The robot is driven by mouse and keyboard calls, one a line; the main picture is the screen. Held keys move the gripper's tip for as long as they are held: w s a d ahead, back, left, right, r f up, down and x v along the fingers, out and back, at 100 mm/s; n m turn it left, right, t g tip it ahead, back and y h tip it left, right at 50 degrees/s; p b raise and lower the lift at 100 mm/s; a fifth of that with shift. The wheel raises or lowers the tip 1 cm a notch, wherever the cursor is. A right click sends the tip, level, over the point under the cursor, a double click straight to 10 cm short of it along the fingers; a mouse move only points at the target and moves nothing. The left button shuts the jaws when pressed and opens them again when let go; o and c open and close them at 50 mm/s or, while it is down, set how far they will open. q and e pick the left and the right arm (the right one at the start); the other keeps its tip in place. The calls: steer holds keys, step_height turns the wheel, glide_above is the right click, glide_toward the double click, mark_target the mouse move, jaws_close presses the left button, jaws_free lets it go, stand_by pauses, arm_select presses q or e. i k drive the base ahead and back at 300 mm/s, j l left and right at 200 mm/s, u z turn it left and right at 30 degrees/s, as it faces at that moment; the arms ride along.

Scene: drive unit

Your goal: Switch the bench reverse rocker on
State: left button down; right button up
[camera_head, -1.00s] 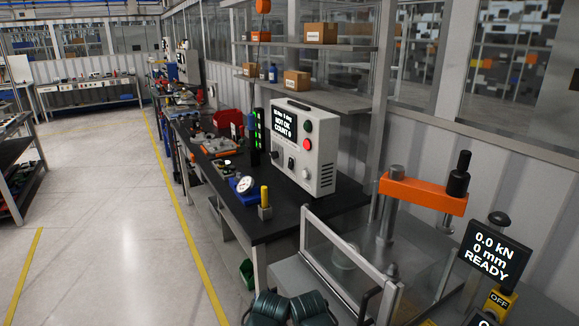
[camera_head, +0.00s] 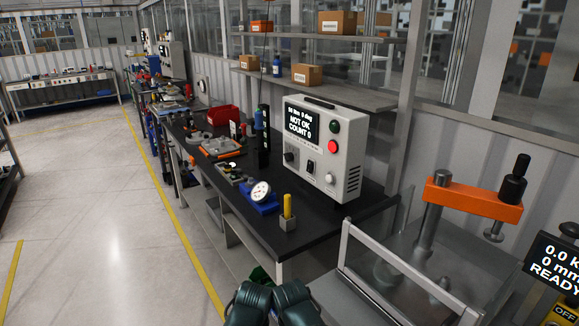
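A light grey control box (camera_head: 345,150) stands on the black workbench (camera_head: 330,215). Its screen (camera_head: 304,118) reads "NOT OK COUNT 0". A small dark rocker-like switch (camera_head: 311,167) sits low on its front, between a black knob (camera_head: 289,157) and a pale round control (camera_head: 329,178). Its label and position are too small to read, so I cannot tell if it is the reverse rocker or if it is on. A green button (camera_head: 335,126) and a red button (camera_head: 332,147) sit at the upper right of the front. Neither gripper's fingers show.
A dial gauge (camera_head: 261,191) and a yellow-handled tool in a block (camera_head: 287,212) stand on the bench before the box. A press with an orange arm (camera_head: 472,200) and a clear-guarded frame (camera_head: 375,255) stands at right. Open floor (camera_head: 90,200) lies left.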

mark_target(309, 166)
steer(key=i+j, duration=0.25)
steer(key=j, duration=0.15)
steer(key=i+j, duration=0.2)
steer(key=j, duration=0.25)
steer(key=i+j, duration=0.25)
steer(key=j, duration=0.15)
steer(key=i+j, duration=0.2)
steer(key=j, duration=0.2)
steer(key=j+z, duration=0.1)
steer(key=z, duration=1.65)
